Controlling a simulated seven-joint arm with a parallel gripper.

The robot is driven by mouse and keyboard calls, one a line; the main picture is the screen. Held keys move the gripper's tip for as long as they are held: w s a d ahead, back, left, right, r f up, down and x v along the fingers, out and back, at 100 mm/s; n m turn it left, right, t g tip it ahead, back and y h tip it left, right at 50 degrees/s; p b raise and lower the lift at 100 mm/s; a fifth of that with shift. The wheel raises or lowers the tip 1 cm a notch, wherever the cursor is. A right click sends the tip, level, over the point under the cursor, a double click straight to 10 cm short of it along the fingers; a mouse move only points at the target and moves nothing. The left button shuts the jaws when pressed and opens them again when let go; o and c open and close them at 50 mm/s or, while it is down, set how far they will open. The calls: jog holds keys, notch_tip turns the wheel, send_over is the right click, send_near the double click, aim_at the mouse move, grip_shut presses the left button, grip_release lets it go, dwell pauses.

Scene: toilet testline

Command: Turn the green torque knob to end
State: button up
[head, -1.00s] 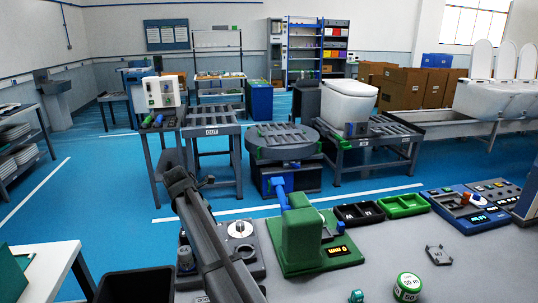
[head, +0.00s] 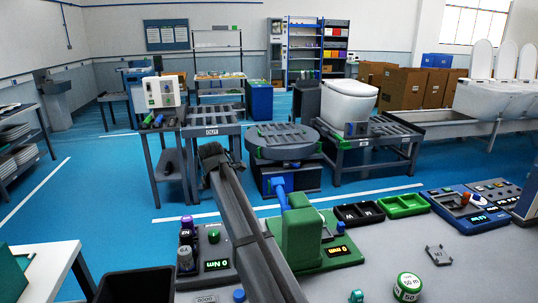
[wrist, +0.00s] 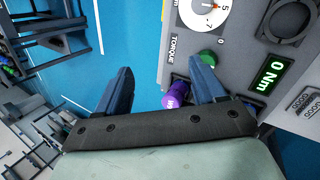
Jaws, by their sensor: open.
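The green torque knob (wrist: 210,58) sits on the grey panel beside the "TORQUE" label in the wrist view, at the tip of my right finger, which partly overlaps it. Contact cannot be told. It also shows in the head view (head: 214,236). My gripper (wrist: 160,64) is open, with nothing held between its fingers. A purple cylinder (wrist: 178,95) shows between the fingers, nearer the right one. The display (wrist: 268,75) reads "0 Nm". A white dial (wrist: 205,14) with a red pointer lies above the knob. In the head view my arm hides the dial.
A green fixture (head: 303,235) stands close right of my arm. A black bin (head: 135,285) is at the lower left. A green-and-white round container (head: 407,287) lies on the table at right. The blue floor (wrist: 130,30) shows left of the panel.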

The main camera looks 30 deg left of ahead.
jog(key=w+d+r+m+t+y, duration=0.1)
jog(key=w+d+r+m+y, duration=0.2)
jog(key=w+m, duration=0.3)
jog(key=w+d+r+m+t+y, duration=0.1)
jog(key=w+d+r+m+y, duration=0.2)
jog(key=w+m, duration=0.4)
jog(key=shift+w+d+r, duration=0.75)
jog(key=shift+w+r, duration=0.3)
jog(key=shift+w, duration=2.9)
jog(key=s+a+f+n+g, duration=0.3)
jog(key=s+a, duration=1.5)
jog(key=s, duration=0.3)
jog(key=n+g+h, duration=0.3)
jog(key=n+h, duration=0.2)
jog(key=h, duration=0.4)
send_near(212, 232)
notch_tip(212, 232, down, 9)
